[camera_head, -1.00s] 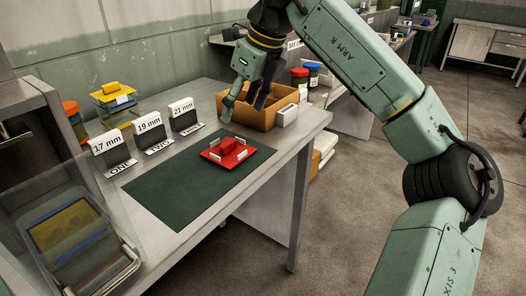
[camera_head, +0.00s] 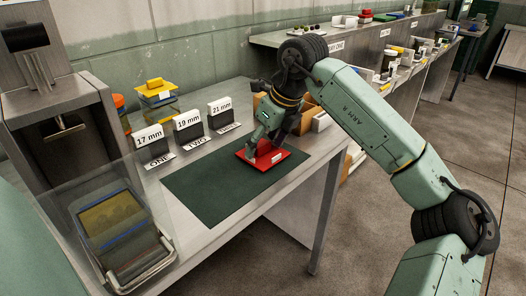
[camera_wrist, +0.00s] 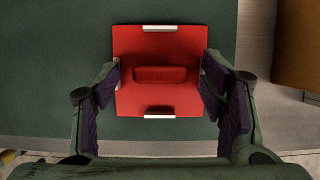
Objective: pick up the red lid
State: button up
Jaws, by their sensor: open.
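The red lid (camera_head: 280,160) lies on the dark green mat (camera_head: 205,185) near its right end. In the wrist view the red lid (camera_wrist: 160,97) is a square plate with a raised red bar in its middle and white clips on its edges. My gripper (camera_head: 262,150) is over the lid, pointing down. In the wrist view my gripper (camera_wrist: 162,100) is open, with one finger at the left side of the lid and one at the right. The raised bar lies between the fingers and nothing is gripped. I cannot tell whether the fingers touch the lid's side clips.
Signs marked 17 mm (camera_head: 150,140), 19 mm (camera_head: 188,122) and 21 mm (camera_head: 221,106) stand behind the mat. A cardboard box (camera_head: 292,108) is just behind my gripper. A clear-sided machine (camera_head: 115,225) stands at the left. The mat's left part is bare.

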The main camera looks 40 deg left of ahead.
jog(key=shift+c, duration=0.4)
jog(key=c, duration=1.1)
jog(key=shift+r, duration=0.1)
